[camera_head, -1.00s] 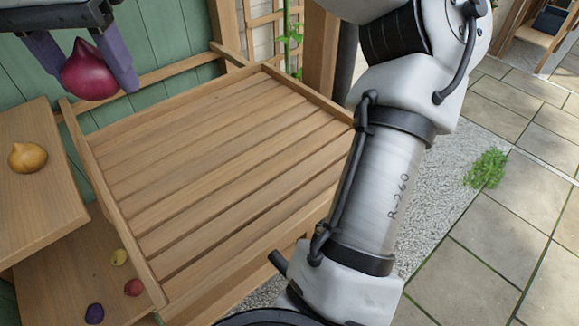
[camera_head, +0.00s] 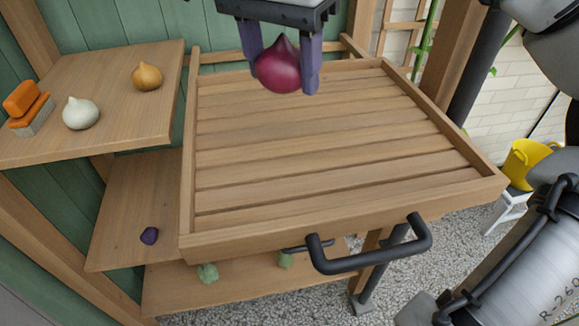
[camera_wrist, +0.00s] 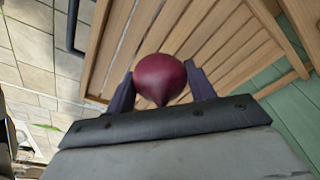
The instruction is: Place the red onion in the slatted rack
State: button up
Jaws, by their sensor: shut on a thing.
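The red onion (camera_head: 279,68) is held between the two purple fingers of my gripper (camera_head: 284,66), with its pointed tip up in the head view. My gripper is shut on it and is above the far part of the slatted rack (camera_head: 320,175), apart from the slats. The rack is a wooden tray with a raised rim and no other thing on it. In the wrist view the red onion (camera_wrist: 160,77) sits between the fingertips, with the rack's slats (camera_wrist: 205,35) beyond it.
A shelf on the left holds a yellow onion (camera_head: 147,76), a white onion (camera_head: 80,113) and an orange-and-grey block (camera_head: 28,106). A black handle (camera_head: 368,252) juts from the rack's front. A yellow bucket (camera_head: 525,160) stands at right.

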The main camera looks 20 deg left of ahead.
aim_at(286, 167)
notch_tip(286, 167, down, 13)
jog(key=shift+f, duration=0.1)
dwell(0.3)
jog(key=shift+f, duration=0.15)
jog(key=o, duration=1)
jog(key=shift+o, duration=0.2)
jog(key=r, duration=0.4)
jog(key=s+r, duration=0.1)
jog(key=r, duration=0.7)
jog(key=shift+s+a+r, duration=0.15)
jog(key=shift+s, duration=0.25)
